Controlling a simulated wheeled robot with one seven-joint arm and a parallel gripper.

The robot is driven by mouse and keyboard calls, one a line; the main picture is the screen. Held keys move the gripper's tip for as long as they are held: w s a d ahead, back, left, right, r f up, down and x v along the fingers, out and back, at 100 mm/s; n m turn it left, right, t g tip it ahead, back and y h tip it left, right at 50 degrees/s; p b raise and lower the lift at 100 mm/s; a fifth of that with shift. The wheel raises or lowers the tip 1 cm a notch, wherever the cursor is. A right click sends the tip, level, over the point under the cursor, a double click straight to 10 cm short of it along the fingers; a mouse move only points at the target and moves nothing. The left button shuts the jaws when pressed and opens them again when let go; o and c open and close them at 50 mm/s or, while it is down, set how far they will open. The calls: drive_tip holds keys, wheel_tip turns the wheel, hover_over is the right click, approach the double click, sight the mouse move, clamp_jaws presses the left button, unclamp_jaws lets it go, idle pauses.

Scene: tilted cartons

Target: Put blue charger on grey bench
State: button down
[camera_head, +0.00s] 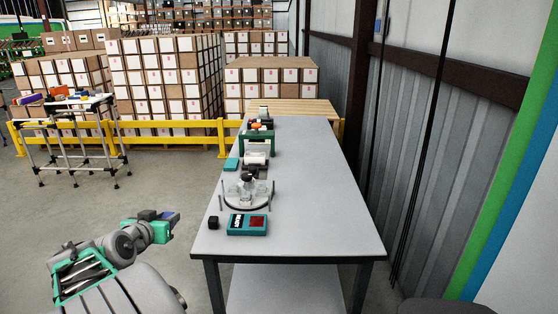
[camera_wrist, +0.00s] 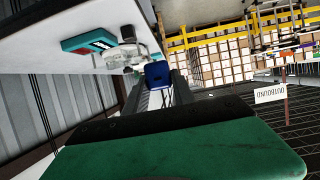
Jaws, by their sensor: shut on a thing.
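The blue charger (camera_head: 172,216) is a small blue block at the tip of my gripper (camera_head: 166,222), in the lower left of the head view. In the wrist view the blue charger (camera_wrist: 158,75) sits at the end of my gripper (camera_wrist: 160,84), which is shut on it. The fingers partly hide it. The grey bench (camera_head: 300,200) is a long table to the right of my gripper in the head view. My gripper is out beside the bench's left edge, apart from its top. In the wrist view the bench top (camera_wrist: 70,28) shows at upper left.
On the bench stand a teal device with a red panel (camera_head: 248,225), a black cube (camera_head: 213,222), a round glass-topped apparatus (camera_head: 247,194) and a green stand (camera_head: 257,140). The bench's right half is clear. A metal wall (camera_head: 425,150) runs along its right.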

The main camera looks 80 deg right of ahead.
drive_tip(key=s+d+r+m+g, duration=0.2)
drive_tip(key=s+d+r, duration=0.1)
drive_tip(key=s+r, duration=0.4)
drive_tip(key=s, duration=0.8)
drive_tip(key=n+t+b, duration=0.2)
hover_over(209, 242)
wheel_tip(209, 242, down, 17)
drive_tip(key=shift+s+a+r, duration=0.1)
drive_tip(key=shift+f+t+b, duration=0.3)
drive_tip(key=shift+f, duration=1.6)
drive_tip(key=c, duration=1.1)
unclamp_jaws()
drive_tip(key=shift+r, duration=0.1)
drive_tip(key=shift+o, duration=0.2)
